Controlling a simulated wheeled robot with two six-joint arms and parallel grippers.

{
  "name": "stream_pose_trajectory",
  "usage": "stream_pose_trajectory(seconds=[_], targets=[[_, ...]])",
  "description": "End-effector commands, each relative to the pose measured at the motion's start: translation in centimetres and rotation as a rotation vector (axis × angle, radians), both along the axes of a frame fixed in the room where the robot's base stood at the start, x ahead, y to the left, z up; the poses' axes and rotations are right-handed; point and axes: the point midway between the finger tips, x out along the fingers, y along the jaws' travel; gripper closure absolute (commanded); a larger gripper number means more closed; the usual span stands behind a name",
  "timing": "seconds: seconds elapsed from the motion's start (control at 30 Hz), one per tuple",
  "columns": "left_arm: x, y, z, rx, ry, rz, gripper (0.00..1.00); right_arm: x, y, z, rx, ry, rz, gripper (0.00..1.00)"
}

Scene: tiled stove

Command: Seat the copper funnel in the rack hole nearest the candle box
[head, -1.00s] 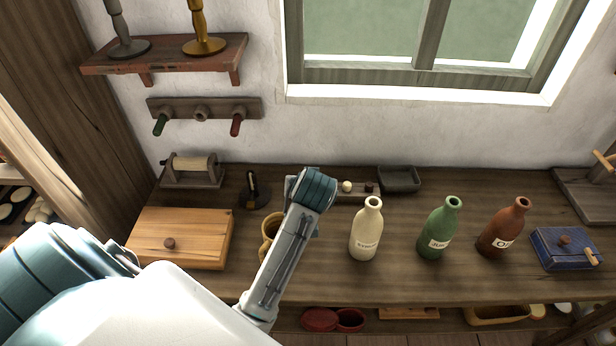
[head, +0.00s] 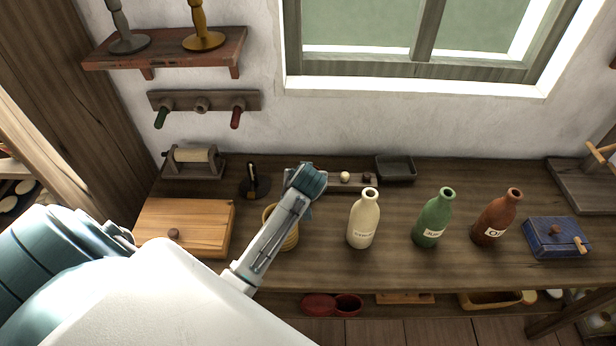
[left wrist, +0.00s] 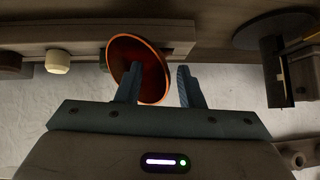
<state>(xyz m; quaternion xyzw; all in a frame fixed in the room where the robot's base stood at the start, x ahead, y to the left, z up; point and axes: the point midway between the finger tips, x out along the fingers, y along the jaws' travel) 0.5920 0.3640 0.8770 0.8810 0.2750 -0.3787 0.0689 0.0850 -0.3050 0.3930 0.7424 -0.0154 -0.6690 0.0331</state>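The copper funnel (left wrist: 153,62) shows its wide orange mouth in the left wrist view, by the rack (left wrist: 175,35). Whether it sits in a hole is hidden. My left gripper (left wrist: 159,82) has its two fingers apart. The left finger crosses in front of the funnel's mouth, and the right one stands just past its rim; contact is unclear. In the head view my arm covers the funnel and part of the rack (head: 355,183). Two boxes are in view, a light wooden one (head: 205,225) and a blue one (head: 540,240); I cannot tell which is the candle box. My right gripper is not in view.
A yellowish jug (head: 290,241) stands partly behind my left arm. White (head: 364,225), green (head: 433,222) and brown (head: 495,220) bottles stand to its right. A dark dish (head: 396,169) and a dark stand with an upright handle (head: 254,186) are at the back.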

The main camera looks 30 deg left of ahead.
Motion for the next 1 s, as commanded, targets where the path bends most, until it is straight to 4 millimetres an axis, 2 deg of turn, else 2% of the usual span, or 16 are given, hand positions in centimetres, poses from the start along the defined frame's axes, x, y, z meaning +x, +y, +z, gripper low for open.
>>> stream_pose_trajectory(seconds=[0.13, 0.17, 0.3, 0.33, 0.73, 0.87, 1.0], targets=[[0.0, 0.0, 0.0, 0.001, -0.001, 0.000, 0.66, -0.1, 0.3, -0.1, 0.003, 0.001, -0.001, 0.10], [0.0, 0.0, 0.0, 0.001, -0.001, 0.000, 0.70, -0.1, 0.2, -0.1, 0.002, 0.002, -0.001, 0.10], [0.0, 0.0, 0.0, 0.001, -0.001, 0.000, 0.97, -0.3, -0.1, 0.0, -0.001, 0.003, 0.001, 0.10], [0.0, 0.0, 0.0, 0.001, -0.001, 0.000, 1.00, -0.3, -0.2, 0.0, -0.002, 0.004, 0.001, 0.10], [0.1, 0.0, 0.5, 0.000, -0.002, 0.000, 1.00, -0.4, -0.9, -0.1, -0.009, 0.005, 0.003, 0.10], [0.1, 0.0, 2.3, 0.000, -0.008, 0.001, 1.00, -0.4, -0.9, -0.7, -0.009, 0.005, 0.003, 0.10], [0.1, 0.0, 5.2, 0.001, -0.009, 0.000, 1.00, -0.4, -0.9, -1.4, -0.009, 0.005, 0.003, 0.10]])
